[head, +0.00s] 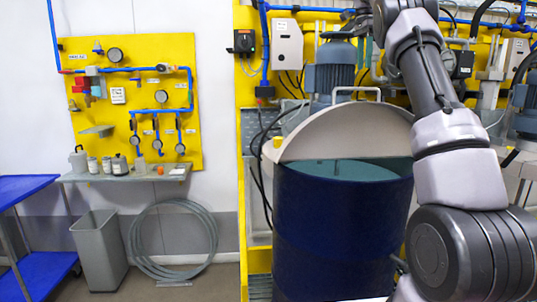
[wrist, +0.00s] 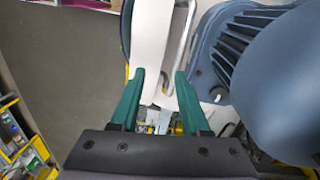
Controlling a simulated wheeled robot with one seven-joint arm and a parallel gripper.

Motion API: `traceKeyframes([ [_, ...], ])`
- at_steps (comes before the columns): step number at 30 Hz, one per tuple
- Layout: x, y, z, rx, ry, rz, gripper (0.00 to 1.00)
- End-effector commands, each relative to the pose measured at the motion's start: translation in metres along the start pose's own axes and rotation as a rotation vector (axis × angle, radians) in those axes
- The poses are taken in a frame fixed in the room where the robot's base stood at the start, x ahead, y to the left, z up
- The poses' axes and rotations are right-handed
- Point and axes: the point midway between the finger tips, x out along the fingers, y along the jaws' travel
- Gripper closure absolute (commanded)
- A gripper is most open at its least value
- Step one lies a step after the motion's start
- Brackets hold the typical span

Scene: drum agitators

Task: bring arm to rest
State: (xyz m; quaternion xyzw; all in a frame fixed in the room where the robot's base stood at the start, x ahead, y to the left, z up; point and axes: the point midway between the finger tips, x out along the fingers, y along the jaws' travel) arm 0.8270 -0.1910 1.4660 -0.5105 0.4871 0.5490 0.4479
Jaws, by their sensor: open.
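My gripper (wrist: 159,74) shows in the wrist view with its two green fingers apart and nothing between them. Below and beyond the fingers are a pale lid and a bent metal handle (wrist: 186,32); I cannot tell whether they touch. In the head view my grey arm rises on the right and bends at the top edge, above the drum, where the gripper end is mostly cut off. The dark blue drum (head: 340,235) stands below, with its pale lid (head: 345,130) tilted up and a teal surface inside.
A blue-grey motor (head: 335,70) stands behind the lid; a ribbed motor (wrist: 255,40) is close on the right in the wrist view. A yellow gauge panel (head: 130,100), shelf (head: 100,177), grey bin (head: 100,250), coiled hose (head: 140,250) and blue cart (head: 45,283) are at left.

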Motion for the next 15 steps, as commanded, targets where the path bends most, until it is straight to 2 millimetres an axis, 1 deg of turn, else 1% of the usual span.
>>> traceKeyframes([
  [1,-0.010,0.017,0.002,-0.049,0.001,-0.010,0.54],
  [3,-0.017,0.038,0.004,-0.132,0.005,-0.024,0.54],
  [7,-0.023,0.077,0.014,-0.290,0.016,-0.068,0.54],
  [11,-0.020,0.115,0.029,-0.442,0.032,-0.128,0.54],
  [15,-0.008,0.154,0.051,-0.592,0.054,-0.209,0.54],
])
